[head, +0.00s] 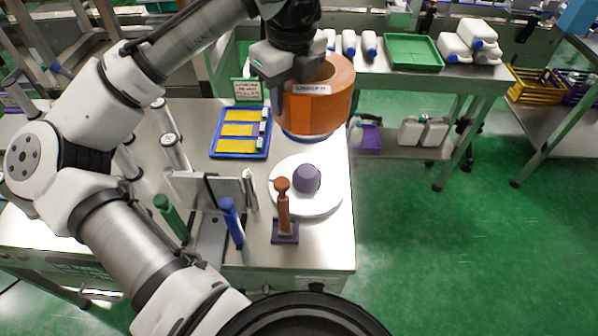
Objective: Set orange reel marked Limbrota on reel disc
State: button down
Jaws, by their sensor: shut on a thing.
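My gripper (292,72) is shut on the orange reel (325,108) at the top of the head view. It holds the reel in the air above the far right part of the table. The reel is a thick orange ring with a small white label, too small to read surely, and a blue band at its lower edge. The white round reel disc (325,200) lies on the table nearer to me, below the reel in the picture. A purple hub (307,178) stands up from its middle. The disc is bare around the hub.
A brown post (283,205) on a purple base stands at the disc's near edge. Blue (231,220) and green (172,216) posts and a metal bracket (211,188) stand to the left. A blue tray (214,151) with yellow pieces lies behind. A green sign (246,91) stands behind it.

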notch_tip(320, 180, down, 20)
jog(key=shift+r+p, duration=0.15)
jog(key=shift+p, duration=0.85)
jog(key=shift+f+b, duration=0.55)
jog(key=shift+f, duration=0.15)
jog(key=c, duration=1.2)
grip_release()
jog(key=shift+o, duration=0.2)
jog(key=shift+r, duration=0.15)
jog(key=shift+r+p, duration=0.35)
jog(key=shift+p, duration=0.05)
notch_tip(320, 180, up, 12)
jog(key=s+d+b, duration=0.1)
jog(key=shift+b, duration=0.35)
